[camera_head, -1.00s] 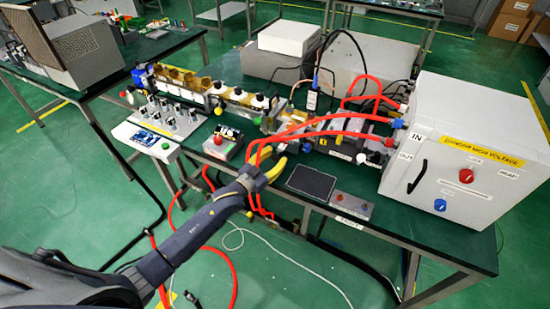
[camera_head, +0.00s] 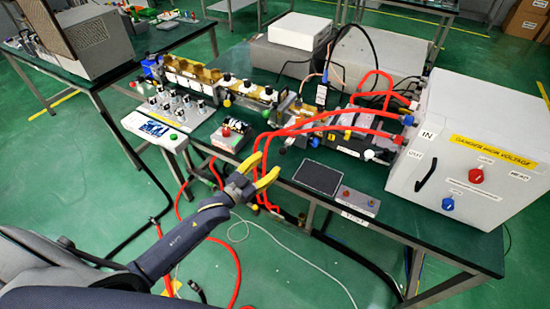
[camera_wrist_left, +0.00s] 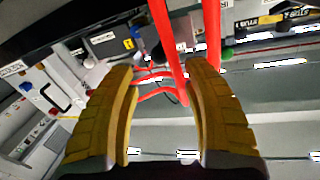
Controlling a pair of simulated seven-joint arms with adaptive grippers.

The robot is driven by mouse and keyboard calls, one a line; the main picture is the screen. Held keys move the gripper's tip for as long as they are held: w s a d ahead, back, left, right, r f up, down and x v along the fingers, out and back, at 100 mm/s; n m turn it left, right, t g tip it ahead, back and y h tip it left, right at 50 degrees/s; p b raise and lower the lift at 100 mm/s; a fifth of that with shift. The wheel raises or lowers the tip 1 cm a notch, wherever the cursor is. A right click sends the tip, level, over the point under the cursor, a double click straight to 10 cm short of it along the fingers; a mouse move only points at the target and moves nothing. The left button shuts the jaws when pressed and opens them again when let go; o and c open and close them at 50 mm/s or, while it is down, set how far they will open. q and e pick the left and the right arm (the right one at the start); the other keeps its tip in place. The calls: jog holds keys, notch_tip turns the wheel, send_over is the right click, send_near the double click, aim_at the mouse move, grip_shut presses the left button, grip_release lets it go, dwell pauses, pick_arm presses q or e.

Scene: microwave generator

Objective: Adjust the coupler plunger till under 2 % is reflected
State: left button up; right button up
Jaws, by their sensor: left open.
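A waveguide line with brass sections (camera_head: 200,75) runs along the back of the bench, with several white-capped knobs (camera_head: 248,86) on it. I cannot tell which one is the coupler plunger. My left gripper (camera_head: 267,163), with yellow fingers, is open and empty at the bench's front edge, in front of these knobs. In the left wrist view, the open fingers (camera_wrist_left: 161,68) have red hoses beyond and between them. No reflected-power reading is legible. My right gripper is not in view.
Red hoses (camera_head: 345,131) loop from the white high-voltage cabinet (camera_head: 470,150) across the line, close to my left gripper. A red-button box (camera_head: 231,135), a dark pad (camera_head: 317,178) and a meter panel (camera_head: 158,130) sit near the front edge.

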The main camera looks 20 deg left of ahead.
pick_arm(q)
jog(key=shift+v, duration=1.75)
